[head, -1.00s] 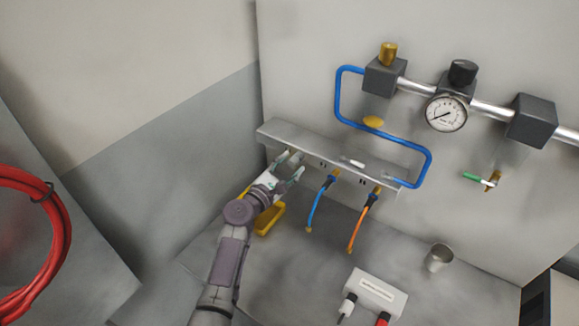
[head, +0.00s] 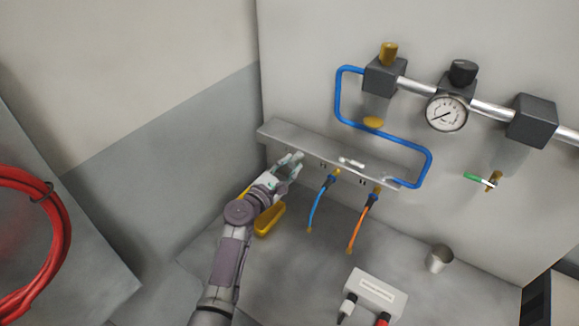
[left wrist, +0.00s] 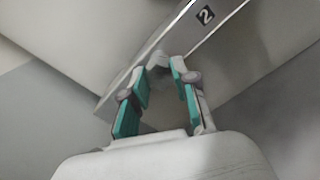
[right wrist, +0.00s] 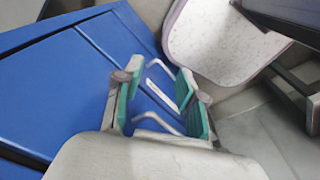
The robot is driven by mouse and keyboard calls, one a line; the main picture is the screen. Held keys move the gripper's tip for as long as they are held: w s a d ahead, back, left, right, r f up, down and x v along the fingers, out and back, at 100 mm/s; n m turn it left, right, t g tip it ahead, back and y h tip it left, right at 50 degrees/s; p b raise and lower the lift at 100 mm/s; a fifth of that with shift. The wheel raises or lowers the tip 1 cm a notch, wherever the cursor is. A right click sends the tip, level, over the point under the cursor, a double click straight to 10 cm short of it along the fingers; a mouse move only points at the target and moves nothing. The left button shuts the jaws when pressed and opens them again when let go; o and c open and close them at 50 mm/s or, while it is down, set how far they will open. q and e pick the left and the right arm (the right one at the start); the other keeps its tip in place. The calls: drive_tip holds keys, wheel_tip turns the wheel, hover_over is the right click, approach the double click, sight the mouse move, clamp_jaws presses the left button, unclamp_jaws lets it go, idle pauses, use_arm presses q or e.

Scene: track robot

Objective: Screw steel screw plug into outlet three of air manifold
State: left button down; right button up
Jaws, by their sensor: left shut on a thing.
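The air manifold (head: 300,143) is a long grey bar along the wall, with small dark labels on its front face. My left gripper (head: 291,160) is at the manifold's left end, close to its front lower edge. It is shut on a small grey piece (left wrist: 157,62), which looks like the steel screw plug; the fingers hide much of it. A label "2" shows on the manifold (left wrist: 180,42) to the right of the fingertips in the left wrist view. I cannot tell whether the plug is in an outlet. My right gripper (right wrist: 161,74) is open and empty in the right wrist view.
A blue hose (head: 318,205) and an orange hose (head: 362,225) hang from the manifold. A yellow object (head: 269,219) lies beneath my left wrist. A metal cup (head: 439,258) and white box (head: 375,293) stand on the bench. A blue case (right wrist: 60,80) lies below my right gripper.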

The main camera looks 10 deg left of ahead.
use_arm(q)
drive_tip(key=shift+f+m+b, duration=0.15)
drive_tip(key=shift+m+b, duration=0.55)
drive_tip(key=shift+m, duration=0.1)
drive_tip(key=m+b, duration=0.3)
drive_tip(key=m, duration=0.2)
drive_tip(key=shift+m, duration=0.3)
drive_tip(key=m+b, duration=0.1)
drive_tip(key=m, duration=0.2)
drive_tip(key=shift+m, duration=0.3)
drive_tip(key=shift+m+b, duration=0.3)
drive_tip(key=shift+m, duration=0.4)
drive_tip(key=shift+m+b, duration=0.6)
drive_tip(key=shift+m, duration=0.6)
drive_tip(key=m+b, duration=0.1)
drive_tip(key=m, duration=0.8)
drive_tip(key=shift+m, duration=0.3)
